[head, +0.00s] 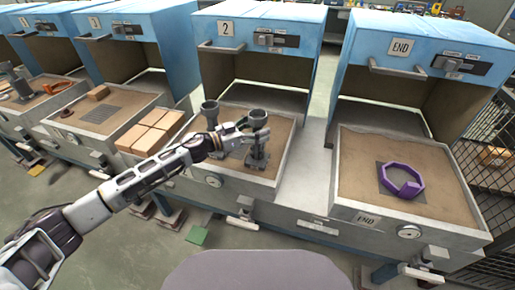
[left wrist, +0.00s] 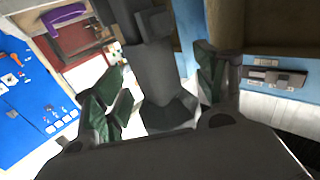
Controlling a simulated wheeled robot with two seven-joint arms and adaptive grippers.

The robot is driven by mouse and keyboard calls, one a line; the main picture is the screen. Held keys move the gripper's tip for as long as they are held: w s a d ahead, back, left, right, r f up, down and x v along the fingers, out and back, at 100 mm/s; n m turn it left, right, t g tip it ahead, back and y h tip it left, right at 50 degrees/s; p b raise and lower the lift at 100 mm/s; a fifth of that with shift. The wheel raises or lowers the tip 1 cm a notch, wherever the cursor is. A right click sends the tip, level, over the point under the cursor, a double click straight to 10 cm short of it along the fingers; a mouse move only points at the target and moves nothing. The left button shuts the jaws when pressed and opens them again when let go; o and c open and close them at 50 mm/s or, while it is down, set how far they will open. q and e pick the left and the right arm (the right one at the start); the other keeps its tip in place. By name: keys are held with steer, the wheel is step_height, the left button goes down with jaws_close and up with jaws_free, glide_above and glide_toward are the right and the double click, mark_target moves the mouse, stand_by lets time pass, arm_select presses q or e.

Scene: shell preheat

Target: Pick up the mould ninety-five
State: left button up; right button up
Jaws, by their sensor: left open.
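Two dark grey goblet-shaped pieces stand upright in the sandy tray (head: 232,163) under oven 2: a left one (head: 210,109) and a right one (head: 258,158). No number ninety-five is readable on either, so I cannot tell from marks which is that mould. My left gripper (head: 245,136) is at the right piece, around its upper part. In the left wrist view the open left gripper (left wrist: 160,90) has a dark grey piece (left wrist: 153,65) between its green-padded fingers; whether they touch it I cannot tell. The lower right piece is partly hidden behind the gripper. My right gripper is not in view.
The END tray (head: 355,155) to the right holds a purple ring (head: 402,180). Blue ovens with handles, such as oven 2 (head: 290,22), stand behind the trays. A wire fence (head: 485,210) is at the right.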

mark_target(257, 111)
arm_select(q)
steer(key=c, duration=0.6)
jaws_close()
steer(key=shift+r, duration=0.1)
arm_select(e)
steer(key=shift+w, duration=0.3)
arm_select(q)
steer(key=shift+r, duration=0.1)
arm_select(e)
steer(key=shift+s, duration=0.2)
arm_select(q)
steer(key=shift+r, duration=0.1)
steer(key=shift+r, duration=0.35)
step_height(257, 111, up, 6)
steer(key=shift+f+p, duration=0.25)
steer(key=shift+p, duration=0.9)
steer(key=shift+r+p, duration=0.55)
steer(key=shift+r, duration=1.15)
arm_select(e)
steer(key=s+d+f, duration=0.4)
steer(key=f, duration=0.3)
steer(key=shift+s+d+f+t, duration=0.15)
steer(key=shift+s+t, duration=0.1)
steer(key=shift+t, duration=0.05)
